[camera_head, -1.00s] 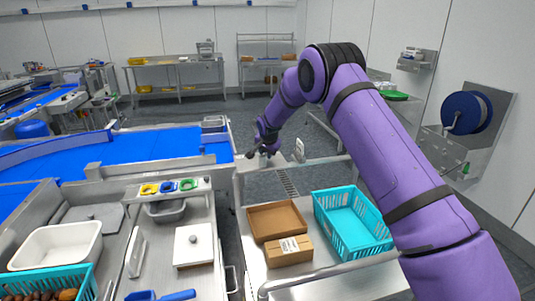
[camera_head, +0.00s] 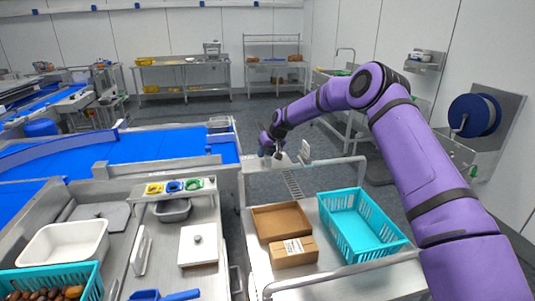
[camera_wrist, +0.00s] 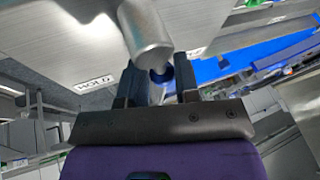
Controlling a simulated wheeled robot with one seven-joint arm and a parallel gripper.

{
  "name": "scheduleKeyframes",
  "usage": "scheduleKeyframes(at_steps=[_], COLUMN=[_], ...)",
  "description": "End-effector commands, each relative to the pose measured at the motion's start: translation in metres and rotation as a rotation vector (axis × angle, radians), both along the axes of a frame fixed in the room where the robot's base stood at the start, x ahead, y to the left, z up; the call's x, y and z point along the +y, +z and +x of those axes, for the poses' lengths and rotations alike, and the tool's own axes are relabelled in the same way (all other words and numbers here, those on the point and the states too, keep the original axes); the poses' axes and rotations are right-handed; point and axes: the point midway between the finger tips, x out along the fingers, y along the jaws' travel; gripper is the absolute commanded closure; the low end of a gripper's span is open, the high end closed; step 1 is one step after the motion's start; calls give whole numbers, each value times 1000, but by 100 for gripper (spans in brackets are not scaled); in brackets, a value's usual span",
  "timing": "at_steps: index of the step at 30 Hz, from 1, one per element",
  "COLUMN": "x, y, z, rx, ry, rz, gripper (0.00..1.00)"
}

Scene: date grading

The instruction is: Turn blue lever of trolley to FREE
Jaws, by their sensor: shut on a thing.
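The trolley (camera_head: 345,275) is a bare-metal cart at the centre right in the head view. My gripper (camera_head: 277,153) is at its far end, beside a pale plate there. In the wrist view, my gripper (camera_wrist: 160,84) has its dark fingers on either side of the blue lever (camera_wrist: 160,76) and is shut on it. Only a small blue part shows below a rounded grey metal piece (camera_wrist: 146,35), which hides the rest. A "HOLD" label (camera_wrist: 95,83) is left of the fingers. Another label (camera_wrist: 195,52) is to the right, too small to read.
On the trolley are a turquoise crate (camera_head: 372,240), an open brown box (camera_head: 280,205) and a closed carton (camera_head: 293,258). A metal workbench with a white tub (camera_head: 62,228) stands left, with a blue conveyor (camera_head: 150,147) behind it. Floor is clear beyond the trolley.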

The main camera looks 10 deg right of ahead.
Motion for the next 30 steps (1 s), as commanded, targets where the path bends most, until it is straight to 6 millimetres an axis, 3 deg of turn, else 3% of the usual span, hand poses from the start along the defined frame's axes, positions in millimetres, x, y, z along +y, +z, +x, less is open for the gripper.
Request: scheduleKeyframes(at_steps=[15,30], x=[14,18], y=[-1,-1], z=[-5,-9], rx=[2,2], ry=[451,643], rz=[1,-1], gripper=[94,94])
